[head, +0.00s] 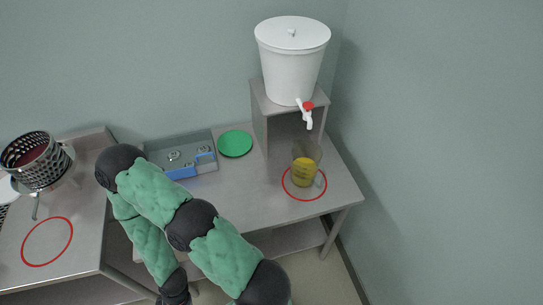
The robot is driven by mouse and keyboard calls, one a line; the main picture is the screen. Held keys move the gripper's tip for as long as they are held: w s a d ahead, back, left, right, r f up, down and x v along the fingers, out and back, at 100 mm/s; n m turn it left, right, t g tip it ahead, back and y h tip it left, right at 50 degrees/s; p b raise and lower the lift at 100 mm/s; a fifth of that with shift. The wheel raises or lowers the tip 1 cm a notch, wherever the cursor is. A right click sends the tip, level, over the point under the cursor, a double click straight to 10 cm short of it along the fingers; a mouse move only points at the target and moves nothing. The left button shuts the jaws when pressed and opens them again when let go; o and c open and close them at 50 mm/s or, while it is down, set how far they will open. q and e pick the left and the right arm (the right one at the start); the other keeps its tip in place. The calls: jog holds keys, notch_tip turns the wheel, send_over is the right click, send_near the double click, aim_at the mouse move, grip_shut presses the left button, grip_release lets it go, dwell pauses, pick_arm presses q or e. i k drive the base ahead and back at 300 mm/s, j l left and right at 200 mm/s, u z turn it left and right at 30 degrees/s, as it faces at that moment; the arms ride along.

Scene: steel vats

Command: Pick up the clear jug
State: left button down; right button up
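The clear jug (306,172) stands upright on the steel table at the right, inside or on the edge of a red ring (304,198). Yellow liquid fills its lower part. It is just below the red-handled tap (306,109) of a white lidded bucket (291,67). One of my arms, in green sleeves with dark joints, rises from the bottom, bends at the left and runs back down. Its hand end is cut off or hidden at the bottom edge. Neither gripper shows, and nothing visible of mine touches the jug.
The bucket sits on a raised steel stand (259,126). A green plate (235,143) and a grey tray (157,153) with blue parts lie behind my arm. A perforated metal basket (35,160) and another red ring (47,241) are on the left table. A wall stands close at the right.

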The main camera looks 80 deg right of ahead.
aim_at(307, 155)
jog(key=z, duration=3.05)
